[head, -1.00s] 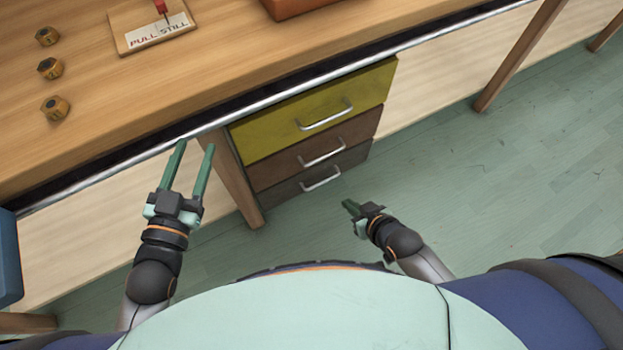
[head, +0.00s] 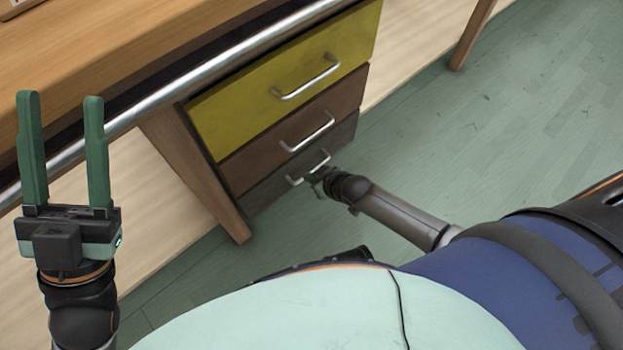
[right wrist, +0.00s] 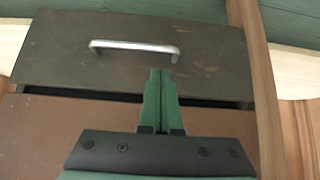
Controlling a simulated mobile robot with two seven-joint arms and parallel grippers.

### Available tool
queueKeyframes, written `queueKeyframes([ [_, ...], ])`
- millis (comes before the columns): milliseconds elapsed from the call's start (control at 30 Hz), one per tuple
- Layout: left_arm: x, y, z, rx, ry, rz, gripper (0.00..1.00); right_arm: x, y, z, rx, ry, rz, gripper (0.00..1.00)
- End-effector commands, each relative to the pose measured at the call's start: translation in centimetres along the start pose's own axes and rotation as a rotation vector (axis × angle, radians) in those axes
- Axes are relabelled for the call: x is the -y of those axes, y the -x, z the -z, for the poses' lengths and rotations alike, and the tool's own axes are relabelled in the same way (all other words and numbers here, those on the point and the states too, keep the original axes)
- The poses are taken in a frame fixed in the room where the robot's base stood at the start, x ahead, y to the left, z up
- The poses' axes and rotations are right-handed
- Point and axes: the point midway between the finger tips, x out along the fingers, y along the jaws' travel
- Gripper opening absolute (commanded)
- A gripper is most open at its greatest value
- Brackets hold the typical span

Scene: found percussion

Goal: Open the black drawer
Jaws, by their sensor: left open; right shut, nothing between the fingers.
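The black drawer (head: 285,187) is the lowest of three drawers under the bench, dark grey with a silver bar handle (head: 308,167). In the right wrist view the drawer (right wrist: 205,65) fills the upper part, with its handle (right wrist: 130,46) across it. My right gripper (head: 318,174) is at the right part of this handle. In the right wrist view its fingers (right wrist: 160,72) are together and empty, their tips by one end of the handle; I cannot tell whether they touch it. My left gripper (head: 62,98) is open and empty at the bench's front edge, far left.
A brown drawer (head: 260,138) and a yellow drawer (head: 240,112) sit above the black one, each with a bar handle. A wooden leg (head: 195,175) stands left of the drawers. A metal rail (head: 215,68) runs along the bench edge. The green floor (head: 480,130) to the right is clear.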

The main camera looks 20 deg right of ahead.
Motion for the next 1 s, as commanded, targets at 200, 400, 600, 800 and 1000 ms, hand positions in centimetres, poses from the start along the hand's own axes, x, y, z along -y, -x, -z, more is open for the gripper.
queueKeyframes([
  [200,-1.3,2.2,-2.4,0.014,0.013,-0.008,0.5,0.0,-4.4,-0.3,-0.001,0.002,0.0,0.0],
  [400,-1.9,3.0,-3.3,0.023,0.003,-0.014,0.5,0.0,-6.3,-0.2,-0.001,0.0,0.0,0.0],
  [600,-2.0,3.1,-3.5,0.026,-0.002,-0.017,0.5,0.0,-6.7,0.0,0.0,0.001,0.0,0.0],
  [800,-2.0,3.1,-3.5,0.027,-0.002,-0.017,0.5,0.0,-6.6,0.0,0.0,0.001,0.0,0.0],
  [1000,-1.9,2.9,-3.3,0.027,-0.001,-0.017,0.5,0.0,-6.4,-0.1,0.0,0.0,0.0,0.0],
])
